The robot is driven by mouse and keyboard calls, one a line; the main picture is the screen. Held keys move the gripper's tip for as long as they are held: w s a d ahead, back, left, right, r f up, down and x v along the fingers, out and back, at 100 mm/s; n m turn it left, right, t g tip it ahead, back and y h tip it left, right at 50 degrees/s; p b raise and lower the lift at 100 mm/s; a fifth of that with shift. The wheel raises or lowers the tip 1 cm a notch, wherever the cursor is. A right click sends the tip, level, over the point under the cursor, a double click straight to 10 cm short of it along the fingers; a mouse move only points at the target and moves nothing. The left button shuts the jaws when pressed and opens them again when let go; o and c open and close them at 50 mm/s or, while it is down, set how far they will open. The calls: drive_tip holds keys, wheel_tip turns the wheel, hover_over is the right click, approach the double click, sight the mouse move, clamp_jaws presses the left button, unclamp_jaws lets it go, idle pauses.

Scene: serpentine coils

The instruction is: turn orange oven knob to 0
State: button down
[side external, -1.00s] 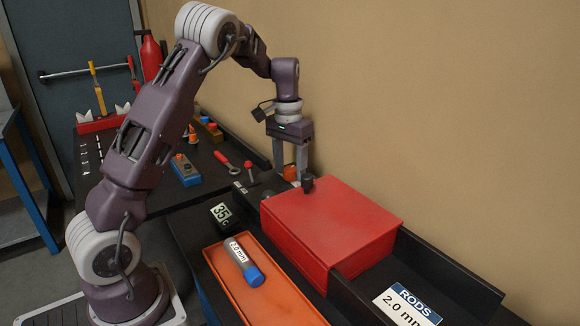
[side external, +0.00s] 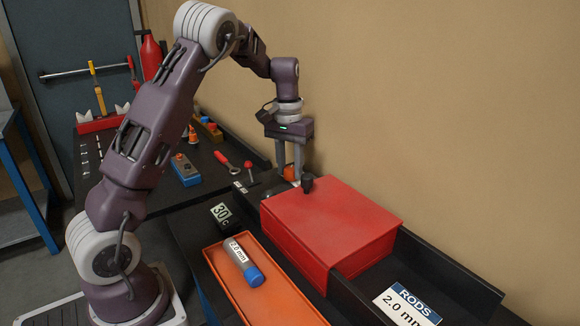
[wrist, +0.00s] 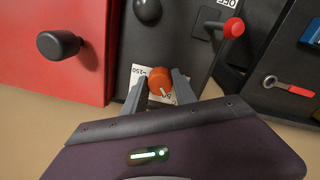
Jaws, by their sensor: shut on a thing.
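The orange oven knob (wrist: 160,78) sits on a dark panel over a white dial plate (wrist: 139,72); it also shows behind the red box in the side view (side external: 289,173). A pale pointer mark on the knob faces down and slightly right in the wrist view. "250" is legible at the dial's left; other figures are partly covered by the knob and fingers. My gripper (wrist: 161,88) is shut on the knob, one finger on each side. A small display (side external: 221,214) reads 30 C.
A red box (side external: 330,230) with a black knob (wrist: 60,44) stands close beside my gripper. A red-tipped lever (wrist: 234,27) and a dark round knob (wrist: 147,10) are near. An orange tray (side external: 285,300) holds a blue-capped tube (side external: 243,262).

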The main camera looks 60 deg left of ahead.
sight(290, 169)
drive_tip(key=n, duration=0.5)
drive_tip(key=shift+d, duration=0.1)
drive_tip(key=shift+w+r+n, duration=0.1)
drive_tip(key=shift+n, duration=2.2)
drive_tip(key=c, duration=1)
unclamp_jaws()
wheel_tip(290, 169, up, 6)
drive_tip(key=shift+r, duration=0.5)
